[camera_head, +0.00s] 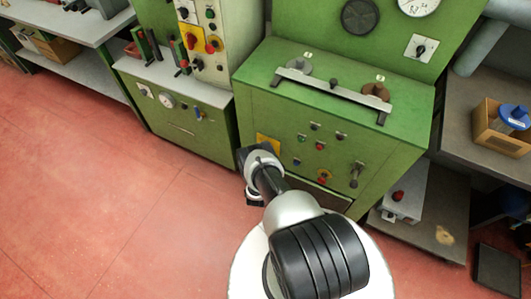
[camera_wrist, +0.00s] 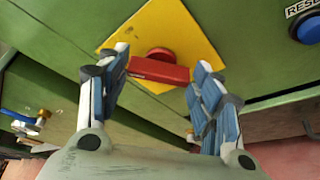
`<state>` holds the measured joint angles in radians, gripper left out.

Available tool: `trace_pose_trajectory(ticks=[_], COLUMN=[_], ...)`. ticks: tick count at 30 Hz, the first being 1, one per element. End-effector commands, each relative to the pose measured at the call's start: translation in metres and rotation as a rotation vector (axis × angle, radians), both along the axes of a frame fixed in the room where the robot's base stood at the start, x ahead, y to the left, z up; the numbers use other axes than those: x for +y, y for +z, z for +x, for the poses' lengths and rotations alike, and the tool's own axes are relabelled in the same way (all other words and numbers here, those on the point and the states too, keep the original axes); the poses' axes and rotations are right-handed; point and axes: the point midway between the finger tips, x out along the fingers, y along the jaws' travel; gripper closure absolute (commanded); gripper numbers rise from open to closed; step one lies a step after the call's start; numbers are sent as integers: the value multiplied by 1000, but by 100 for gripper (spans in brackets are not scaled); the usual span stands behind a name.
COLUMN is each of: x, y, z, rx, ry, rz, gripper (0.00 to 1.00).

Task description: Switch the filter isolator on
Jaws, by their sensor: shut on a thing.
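In the wrist view a red rotary handle (camera_wrist: 158,71) sits on a yellow square plate (camera_wrist: 182,28) on a green cabinet face. The handle's bar lies nearly crosswise in the picture, slightly tilted. My gripper (camera_wrist: 157,68) is shut on the red handle, one blue-and-white finger at each end of the bar. In the head view my gripper (camera_head: 255,172) is at the lower left of the green cabinet front, and the yellow plate (camera_head: 268,143) shows just behind it. The handle is hidden there by my arm. No label naming the isolator is readable.
A blue button (camera_wrist: 309,27) marked RESET is at upper right in the wrist view. Several small knobs and a lever (camera_head: 356,174) are on the cabinet front. More red-on-yellow switches (camera_head: 190,38) are on the left panel. The red floor (camera_head: 90,190) at left is clear.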

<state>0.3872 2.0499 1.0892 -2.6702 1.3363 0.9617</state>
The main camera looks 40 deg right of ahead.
Motion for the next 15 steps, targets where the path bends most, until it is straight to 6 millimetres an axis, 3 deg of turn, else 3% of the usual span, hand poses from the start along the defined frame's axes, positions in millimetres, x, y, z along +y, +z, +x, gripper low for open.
trace_pose_trajectory(ticks=[8,9,15], x=[0,0,0], y=[0,0,0], z=[0,0,0], rx=[-1,-1,0], ry=[-1,-1,-1], rz=[0,0,-1], gripper=[64,40,26])
